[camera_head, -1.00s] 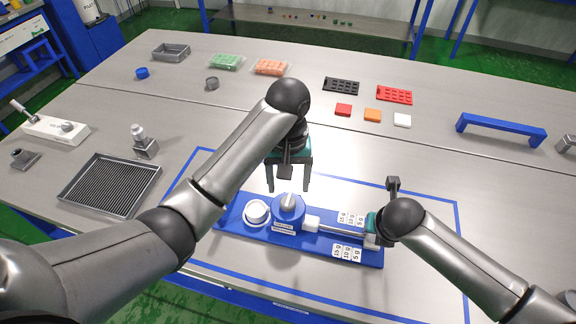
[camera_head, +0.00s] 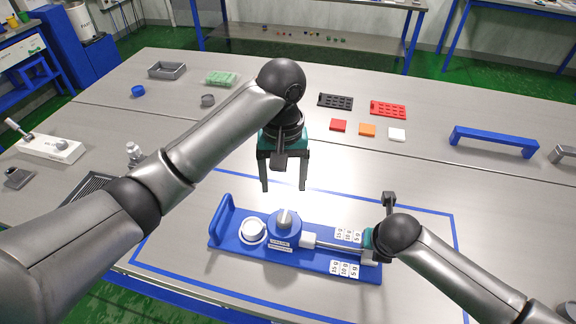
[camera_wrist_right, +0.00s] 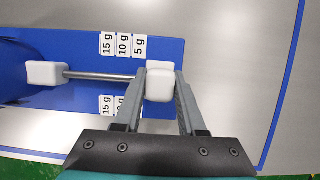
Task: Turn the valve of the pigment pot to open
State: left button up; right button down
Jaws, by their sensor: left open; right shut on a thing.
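The pigment pot (camera_head: 284,232) is a round blue pot on a long blue board (camera_head: 300,258). Its grey valve handle (camera_head: 284,217) sits on top and points roughly away from me, tilted slightly right. My left gripper (camera_head: 284,187) is open and empty, fingers pointing down. In the head view it shows just above the handle, with a gap between. My right gripper (camera_wrist_right: 161,88) is shut on a white block (camera_wrist_right: 160,84) at the end of a metal rod (camera_wrist_right: 100,76), which runs from the pot's white outlet block (camera_head: 308,240).
A white round cup (camera_head: 253,229) stands left of the pot, and a blue upright handle (camera_head: 224,216) rises at the board's left end. Labels marked 15 g, 10 g and 5 g (camera_head: 345,269) line the rod. A blue bridge (camera_head: 494,140) stands at the right.

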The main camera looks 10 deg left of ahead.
jog(key=shift+c, duration=2.1)
grip_release()
jog(key=shift+r, duration=0.15)
